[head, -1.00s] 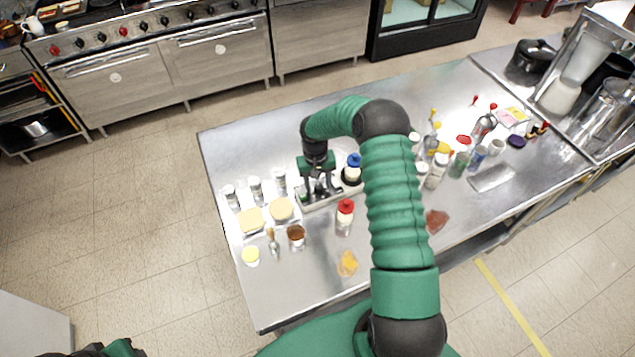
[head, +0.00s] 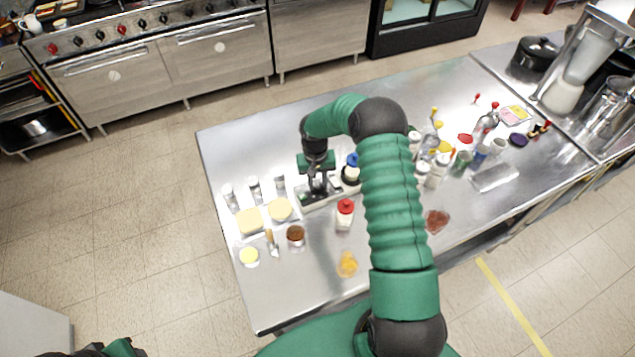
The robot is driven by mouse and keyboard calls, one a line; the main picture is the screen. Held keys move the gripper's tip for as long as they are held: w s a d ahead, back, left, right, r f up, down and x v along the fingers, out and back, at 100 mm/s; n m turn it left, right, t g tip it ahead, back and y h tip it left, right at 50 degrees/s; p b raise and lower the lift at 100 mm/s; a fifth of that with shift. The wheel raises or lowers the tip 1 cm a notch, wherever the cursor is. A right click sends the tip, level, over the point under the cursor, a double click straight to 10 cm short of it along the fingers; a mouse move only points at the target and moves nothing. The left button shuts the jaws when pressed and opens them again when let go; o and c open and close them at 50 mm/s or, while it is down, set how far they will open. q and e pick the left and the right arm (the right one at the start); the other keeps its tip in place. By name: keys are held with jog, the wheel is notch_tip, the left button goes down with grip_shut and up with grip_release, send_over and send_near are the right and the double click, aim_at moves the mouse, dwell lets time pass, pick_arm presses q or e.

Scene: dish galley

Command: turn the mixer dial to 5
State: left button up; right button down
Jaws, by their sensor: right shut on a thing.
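A red-capped bottle (head: 345,214) stands just in front of the unit, and a blue-capped bottle (head: 352,172) close on its right. Small shakers (head: 255,190) stand to the left. Several bottles crowd the right side.

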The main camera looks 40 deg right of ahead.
jog(key=shift+m+b, duration=0.6)
jog(key=shift+m, duration=0.5)
jog(key=m+b, duration=0.1)
jog(key=m, duration=0.1)
jog(key=shift+m, duration=0.4)
jog(key=m, duration=0.3)
jog(key=shift+s+b, duration=0.1)
jog(key=shift+b, duration=0.25)
jog(key=shift+m, duration=1.3)
jog(key=shift+y, duration=0.3)
jog(key=shift+r, duration=0.1)
jog(key=c, duration=1.3)
grip_release()
jog(key=shift+c, duration=0.2)
jog(key=shift+o, duration=1.1)
jog(key=shift+a, duration=0.1)
